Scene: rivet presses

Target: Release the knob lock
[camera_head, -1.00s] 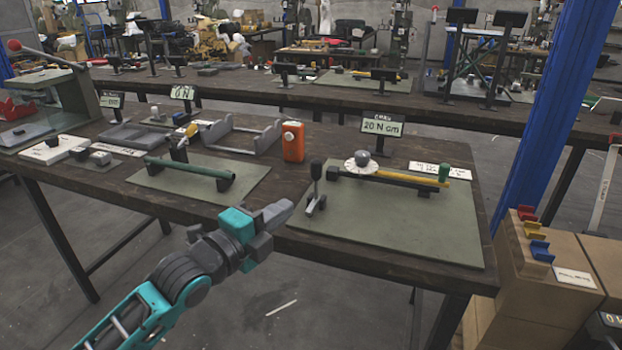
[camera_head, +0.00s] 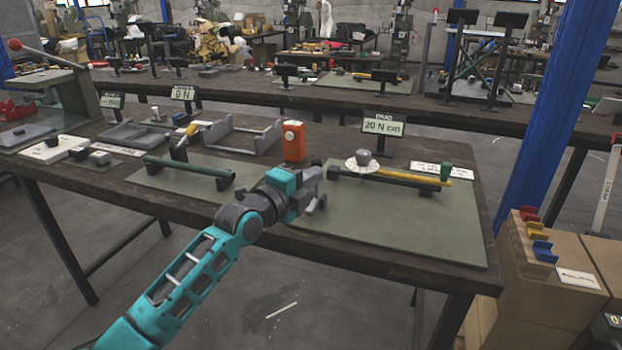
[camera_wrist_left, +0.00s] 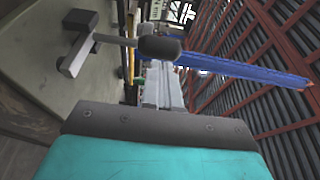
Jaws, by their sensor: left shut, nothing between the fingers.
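The lock lever has a black tip (camera_head: 316,163) and a grey base at the left edge of the right green mat (camera_head: 410,230). In the left wrist view the black tip (camera_wrist_left: 160,48) on its thin grey stem lies across the view just beyond my fingers. My left gripper (camera_head: 312,178) is shut and empty beside the lever, hiding much of its stem in the head view. I cannot tell whether they touch. The grey knob (camera_head: 364,158) sits on a white dial behind and right of the gripper, at the end of a yellow-and-dark bar. My right gripper is not in view.
An orange device (camera_head: 293,141) stands behind the gripper, and a display reading 20 N cm (camera_head: 383,127) behind the knob. A green tube (camera_head: 188,170) on another mat lies to the left. The front of the right mat is clear.

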